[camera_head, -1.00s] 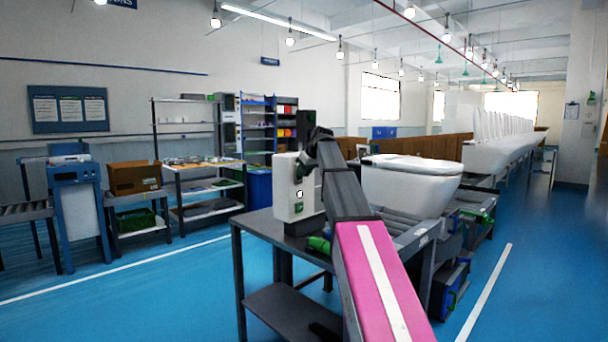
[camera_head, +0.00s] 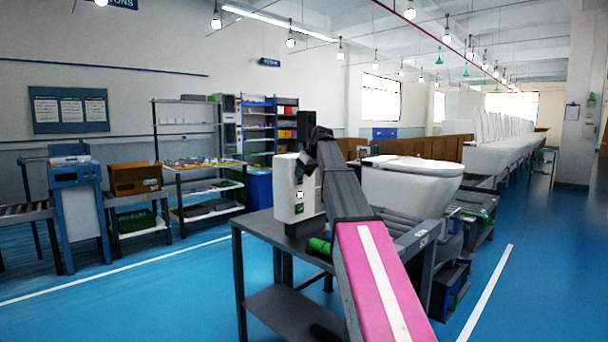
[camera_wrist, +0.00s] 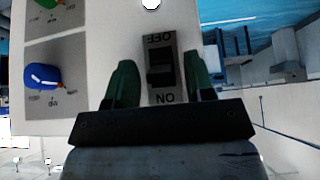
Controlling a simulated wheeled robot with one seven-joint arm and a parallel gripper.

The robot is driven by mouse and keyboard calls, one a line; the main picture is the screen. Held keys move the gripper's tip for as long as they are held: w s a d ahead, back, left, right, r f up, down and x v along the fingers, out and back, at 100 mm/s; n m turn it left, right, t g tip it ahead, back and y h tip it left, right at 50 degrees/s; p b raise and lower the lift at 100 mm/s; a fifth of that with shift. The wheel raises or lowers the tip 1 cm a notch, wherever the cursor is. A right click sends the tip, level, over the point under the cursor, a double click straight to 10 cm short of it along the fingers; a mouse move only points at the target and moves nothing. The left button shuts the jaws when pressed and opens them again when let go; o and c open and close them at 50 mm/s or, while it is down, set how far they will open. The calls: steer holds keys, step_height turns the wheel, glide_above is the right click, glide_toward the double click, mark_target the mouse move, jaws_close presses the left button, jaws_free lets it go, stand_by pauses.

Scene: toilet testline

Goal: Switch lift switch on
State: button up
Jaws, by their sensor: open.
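The lift switch (camera_wrist: 161,68) is a black rocker on a grey plate, marked OFF and ON, on a white control box. In the wrist view the lettering appears upside down, with ON nearer my gripper. My gripper (camera_wrist: 160,82) has two green fingers spread apart, one on each side of the switch plate, with nothing between them but the view of the switch. Whether the fingers touch the panel cannot be told. In the head view the white box (camera_head: 288,195) stands on a dark table, with my arm reaching beside it; the switch is hidden there.
A blue knob (camera_wrist: 42,76) and a green knob (camera_wrist: 48,3) sit on the same panel, left of the switch in the wrist view. The dark table (camera_head: 262,228) carries the box. A white toilet (camera_head: 412,180) on a conveyor stands right of the arm.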

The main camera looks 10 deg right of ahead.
steer(key=v, duration=1)
steer(key=shift+r, duration=0.2)
steer(key=shift+d, duration=0.15)
steer(key=shift+s, duration=0.15)
